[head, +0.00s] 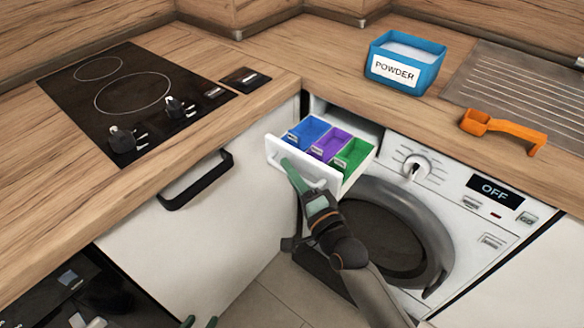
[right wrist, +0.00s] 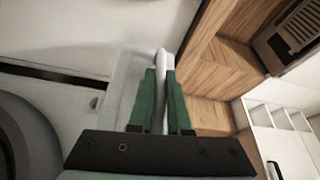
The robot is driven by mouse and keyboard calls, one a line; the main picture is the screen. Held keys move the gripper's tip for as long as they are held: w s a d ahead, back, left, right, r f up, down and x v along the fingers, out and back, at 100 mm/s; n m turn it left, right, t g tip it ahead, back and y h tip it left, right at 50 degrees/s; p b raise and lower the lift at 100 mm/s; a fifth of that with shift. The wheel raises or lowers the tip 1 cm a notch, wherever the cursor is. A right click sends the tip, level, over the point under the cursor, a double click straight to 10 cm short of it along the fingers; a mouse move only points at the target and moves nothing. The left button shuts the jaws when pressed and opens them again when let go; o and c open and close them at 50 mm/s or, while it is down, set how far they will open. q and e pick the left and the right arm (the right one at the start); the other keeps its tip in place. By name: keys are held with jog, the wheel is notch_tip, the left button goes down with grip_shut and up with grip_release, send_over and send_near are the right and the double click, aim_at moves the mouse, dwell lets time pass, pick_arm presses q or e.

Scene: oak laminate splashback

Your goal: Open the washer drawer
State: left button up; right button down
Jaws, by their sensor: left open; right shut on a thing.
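The washer drawer (head: 318,180) stands pulled out from the top left of the white washing machine (head: 458,215) in the head view. Its blue (head: 309,132), purple (head: 330,146) and green (head: 354,154) compartments show from above. My right gripper (head: 291,168) is at the drawer's white front, its green fingers shut on the drawer handle. In the right wrist view the fingers (right wrist: 160,98) close on both sides of the pale handle bar (right wrist: 161,75). My left gripper (head: 200,323) shows only its green fingertips at the bottom edge; they are apart and empty.
A blue powder box (head: 405,62) and an orange scoop (head: 502,130) stand on the wooden counter above the washer. A black hob (head: 135,95) lies at left. A cabinet with a black handle (head: 195,180) is left of the drawer. The display reads OFF.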

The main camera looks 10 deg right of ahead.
jog(key=c, duration=0.9)
grip_release()
jog(key=shift+o, duration=0.2)
pick_arm(q)
jog(key=shift+w+d+r+p, duration=0.1)
jog(key=shift+r+p, duration=0.2)
jog(key=shift+p, duration=0.1)
pick_arm(e)
jog(key=v, duration=1.2)
jog(key=shift+s, duration=0.25)
jog(key=shift+f, duration=0.1)
